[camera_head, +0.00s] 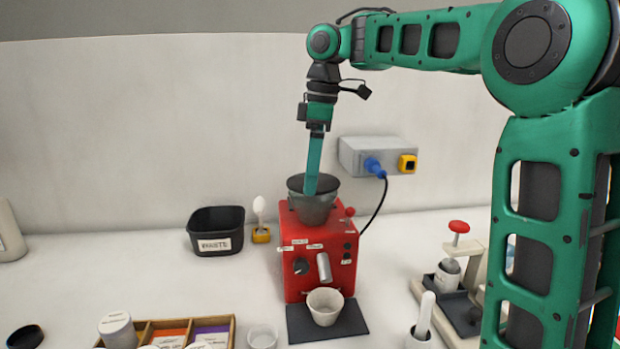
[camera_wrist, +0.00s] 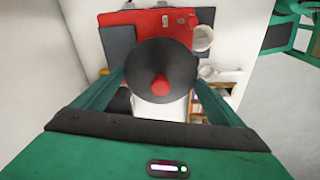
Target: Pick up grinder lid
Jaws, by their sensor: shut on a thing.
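The grinder lid (camera_head: 297,183) is a dark round disc on top of the grey hopper (camera_head: 315,209) of the red grinder (camera_head: 316,249). In the wrist view the lid (camera_wrist: 150,58) shows a red knob at its centre, between my two fingers. My gripper (camera_head: 312,188) reaches down from above and is shut on the lid, with a finger at each side of its rim; it also shows in the wrist view (camera_wrist: 159,78). In the head view a finger hides part of the lid. I cannot tell any gap between lid and hopper.
A white cup (camera_head: 325,306) stands in front of the grinder. A black bin (camera_head: 217,231) is to its left, and a wall box (camera_head: 378,156) with a blue plug and cable is behind right. A wooden tray (camera_head: 233,326) and a stand with a red knob (camera_head: 459,227) are nearby.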

